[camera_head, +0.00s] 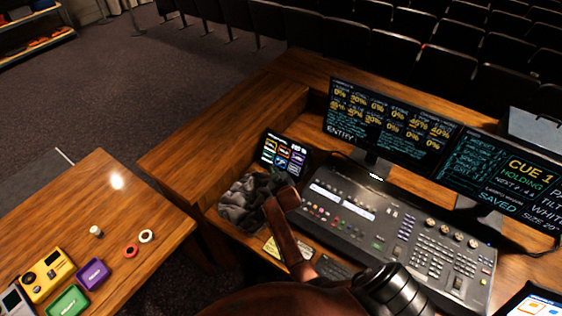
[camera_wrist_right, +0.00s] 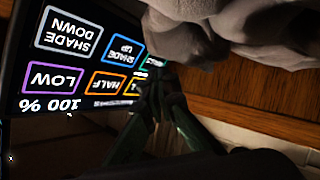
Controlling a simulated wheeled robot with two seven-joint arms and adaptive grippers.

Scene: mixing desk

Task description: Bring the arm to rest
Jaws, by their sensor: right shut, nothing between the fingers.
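My right arm (camera_head: 288,240) reaches up from the bottom of the head view over the desk. Its dark right gripper (camera_head: 282,181) is small and hard to make out there, beside a lit touch tablet (camera_head: 284,153). In the right wrist view the gripper's fingertips (camera_wrist_right: 158,82) are together with nothing between them, in front of the tablet screen (camera_wrist_right: 75,60), which appears upside down. I cannot tell whether they touch the tablet. My left gripper is not in view.
A grey crumpled cloth-like heap (camera_head: 246,200) lies close to the gripper. A mixing console (camera_head: 400,240) and two monitors (camera_head: 392,118) stand to the right. A side table (camera_head: 110,180) at left holds a yellow device (camera_head: 47,273) and small items.

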